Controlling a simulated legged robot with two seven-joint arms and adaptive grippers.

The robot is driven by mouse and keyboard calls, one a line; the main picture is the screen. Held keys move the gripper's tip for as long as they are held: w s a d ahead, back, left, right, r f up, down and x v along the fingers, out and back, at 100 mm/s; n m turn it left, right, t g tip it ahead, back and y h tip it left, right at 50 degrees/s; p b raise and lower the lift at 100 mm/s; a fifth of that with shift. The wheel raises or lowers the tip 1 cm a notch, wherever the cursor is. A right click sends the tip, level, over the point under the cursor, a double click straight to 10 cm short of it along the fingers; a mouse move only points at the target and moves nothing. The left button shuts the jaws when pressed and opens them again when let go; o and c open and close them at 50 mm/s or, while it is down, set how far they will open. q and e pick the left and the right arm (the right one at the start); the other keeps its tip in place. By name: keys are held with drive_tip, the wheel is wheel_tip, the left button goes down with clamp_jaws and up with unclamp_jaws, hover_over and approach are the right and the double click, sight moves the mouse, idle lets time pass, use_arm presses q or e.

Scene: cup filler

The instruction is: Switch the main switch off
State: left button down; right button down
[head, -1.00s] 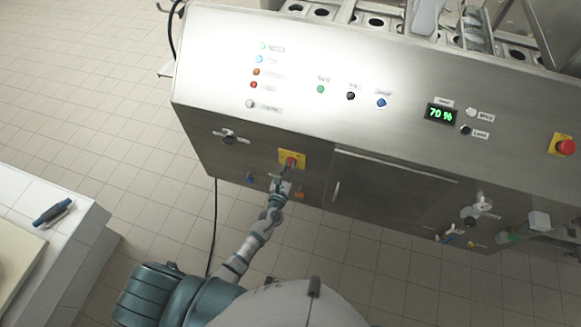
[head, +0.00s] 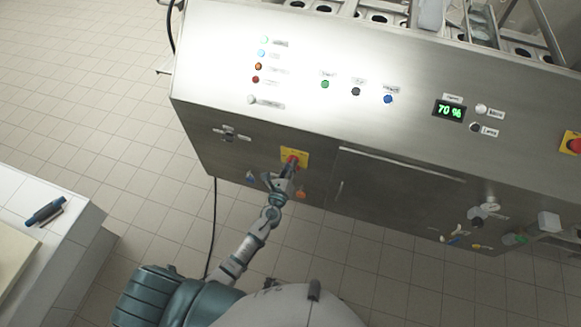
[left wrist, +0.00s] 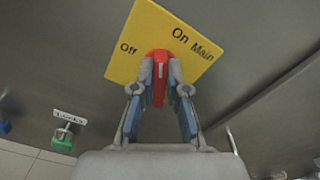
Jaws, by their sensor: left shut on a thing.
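The main switch is a red knob (left wrist: 158,82) on a yellow plate (left wrist: 135,55) marked Off, On and Main. In the left wrist view the knob's long axis runs roughly up and down the picture, with Off to its left and On to its upper right. In the head view the yellow plate (head: 301,154) is on the front of the steel machine. My left gripper (left wrist: 160,90) is shut on the red knob, one finger on each side of it; in the head view the gripper (head: 289,166) partly covers the knob. My right gripper is not in view.
The steel machine's sloped panel has coloured buttons and a display (head: 449,111) reading 70 %. A green valve handle (left wrist: 62,138) is at the lower left in the left wrist view. A white counter (head: 75,220) with a blue pen-like object (head: 46,211) is at left. Tiled floor lies between.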

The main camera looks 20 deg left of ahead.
use_arm(q)
drive_tip(key=shift+a+f+n+b, duration=0.15)
drive_tip(key=shift+n+b, duration=0.9)
drive_tip(key=shift+n, duration=1.95)
drive_tip(key=shift+a+f+n+b, duration=0.1)
drive_tip(key=shift+n+b, duration=0.95)
drive_tip(key=shift+n, duration=1.95)
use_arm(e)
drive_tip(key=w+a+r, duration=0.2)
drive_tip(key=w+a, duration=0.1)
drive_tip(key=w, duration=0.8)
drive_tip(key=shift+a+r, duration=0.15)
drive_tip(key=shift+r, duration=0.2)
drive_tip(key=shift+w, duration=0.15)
use_arm(q)
drive_tip(key=c, duration=1.2)
unclamp_jaws()
drive_tip(key=s, duration=1.2)
drive_tip(key=shift+a+f, duration=0.1)
drive_tip(key=shift+a, duration=0.05)
drive_tip(key=shift+w, duration=0.1)
